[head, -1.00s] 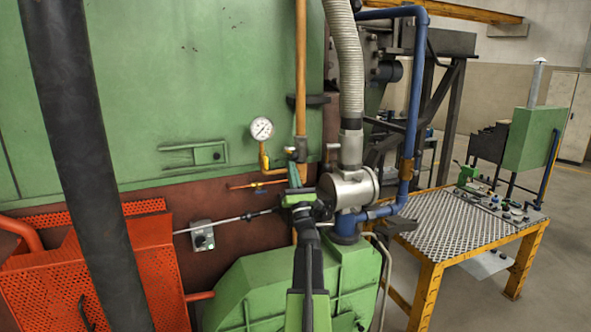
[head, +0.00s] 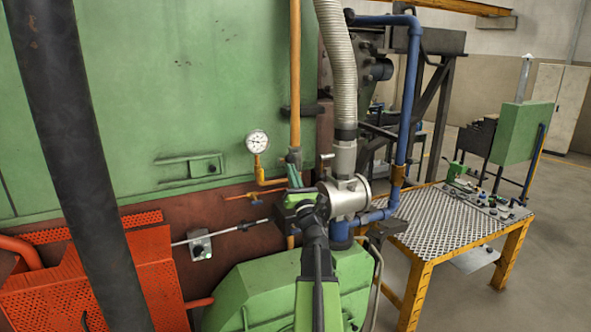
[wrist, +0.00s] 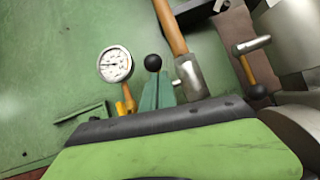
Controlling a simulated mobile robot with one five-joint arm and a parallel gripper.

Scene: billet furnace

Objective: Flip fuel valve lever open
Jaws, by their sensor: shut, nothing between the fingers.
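The orange fuel pipe (head: 295,80) runs down the green furnace wall to a grey valve fitting (wrist: 190,77). A black ball knob (wrist: 153,62), apparently the end of the valve lever, shows just beyond my fingertips in the wrist view. My gripper (head: 294,170) is in front of the pipe's lower end. Its teal fingers (wrist: 156,82) are together and empty, and point up at the knob. The lever's shaft is hidden behind the fingers. I cannot tell whether they touch it.
A pressure gauge (head: 258,142) is left of the pipe. A blue pipe (head: 407,110) stands beyond. A yellow-framed table (head: 425,240) is at right, with open floor beside it.

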